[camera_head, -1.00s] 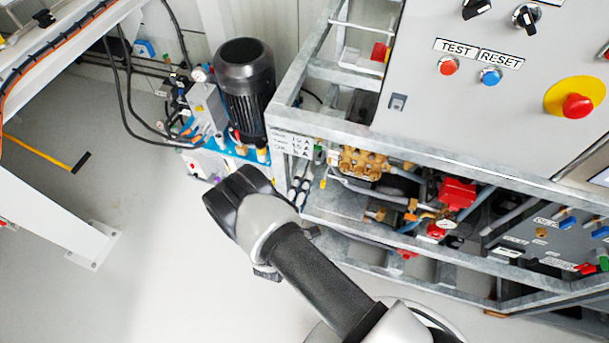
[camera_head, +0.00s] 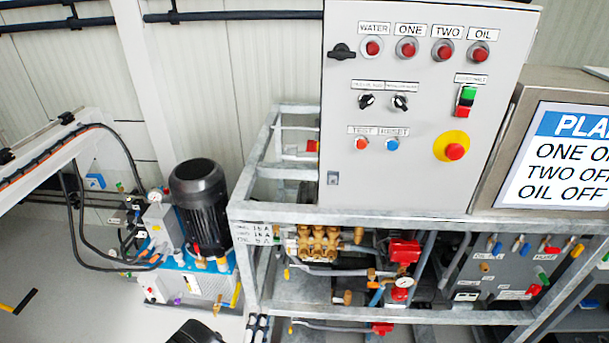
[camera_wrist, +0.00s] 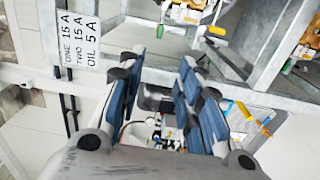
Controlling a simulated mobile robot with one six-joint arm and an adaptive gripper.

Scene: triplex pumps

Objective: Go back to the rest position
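My gripper (camera_wrist: 163,72) shows in the wrist view with its two blue-padded fingers apart and nothing between them. Through the gap I see floor and machine parts farther off. In the head view only a dark piece of my arm shows at the bottom edge, left of the middle; the fingers are out of that view. The grey control cabinet (camera_head: 415,120) stands upright on the metal frame (camera_head: 350,213) and is clear of my arm in the head view.
A black motor (camera_head: 200,205) on a blue base stands left of the frame. Brass and red pump parts (camera_head: 318,243) sit inside the frame. A screen (camera_head: 560,155) is at the right. In the wrist view, a white amperage label (camera_wrist: 78,40) and frame bars appear near my fingers.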

